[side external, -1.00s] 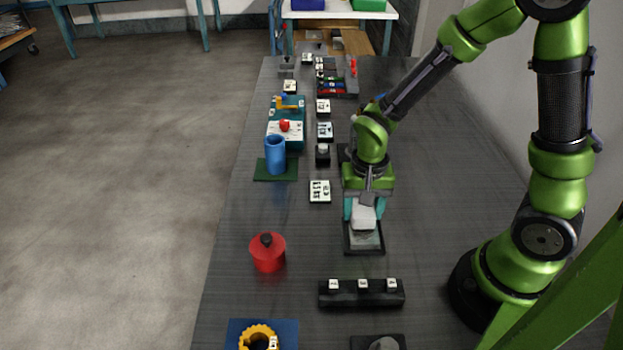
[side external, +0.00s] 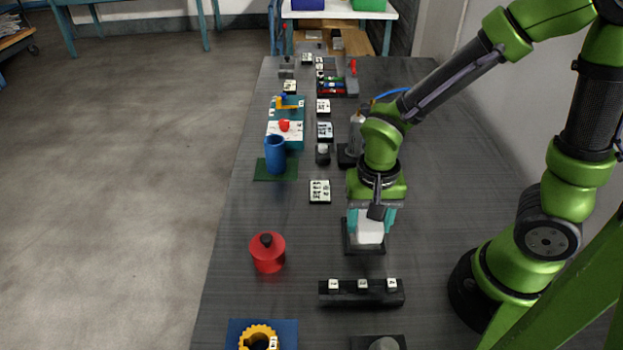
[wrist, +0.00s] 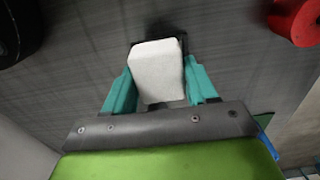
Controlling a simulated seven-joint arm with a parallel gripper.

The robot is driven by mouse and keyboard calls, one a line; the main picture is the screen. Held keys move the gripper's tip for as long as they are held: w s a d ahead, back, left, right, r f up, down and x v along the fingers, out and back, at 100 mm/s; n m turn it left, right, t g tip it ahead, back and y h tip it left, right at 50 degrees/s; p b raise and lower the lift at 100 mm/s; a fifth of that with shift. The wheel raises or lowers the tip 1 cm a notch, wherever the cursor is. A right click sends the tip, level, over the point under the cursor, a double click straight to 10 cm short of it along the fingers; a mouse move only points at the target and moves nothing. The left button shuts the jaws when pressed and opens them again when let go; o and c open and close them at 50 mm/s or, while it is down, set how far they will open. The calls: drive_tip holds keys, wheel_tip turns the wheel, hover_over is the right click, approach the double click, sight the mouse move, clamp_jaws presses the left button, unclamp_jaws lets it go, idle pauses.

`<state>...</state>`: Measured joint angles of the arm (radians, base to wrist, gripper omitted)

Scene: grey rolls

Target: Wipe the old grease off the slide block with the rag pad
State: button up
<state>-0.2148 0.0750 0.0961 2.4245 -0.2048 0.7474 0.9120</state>
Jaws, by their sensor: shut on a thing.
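My gripper (side external: 371,222) has teal fingers and is shut on the white rag pad (side external: 370,233). In the wrist view the pad (wrist: 156,72) sits between the two fingers. The pad is over the slide block's dark base (side external: 379,251), whose rim shows around it in the side view. The slide block itself is mostly hidden under the pad and gripper. Whether the pad touches the block cannot be told for sure, and no grease can be made out.
A black rack with white-labelled tops (side external: 362,292) lies in front of the base. A red can (side external: 267,253) stands to the left. A blue cup (side external: 275,155) on a green mat and several white label tiles (side external: 320,191) are farther back.

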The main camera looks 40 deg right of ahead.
drive_tip(key=shift+r, duration=2.25)
drive_tip(key=shift+f, duration=0.2)
drive_tip(key=shift+f, duration=4)
drive_tip(key=shift+w+d+r, duration=0.15)
drive_tip(key=shift+w+d, duration=1.05)
drive_tip(key=shift+w, duration=0.05)
drive_tip(key=shift+c, duration=0.4)
drive_tip(key=shift+w+d, duration=0.25)
drive_tip(key=shift+s+a, duration=1.4)
drive_tip(key=shift+a, duration=0.05)
drive_tip(key=shift+r, duration=4)
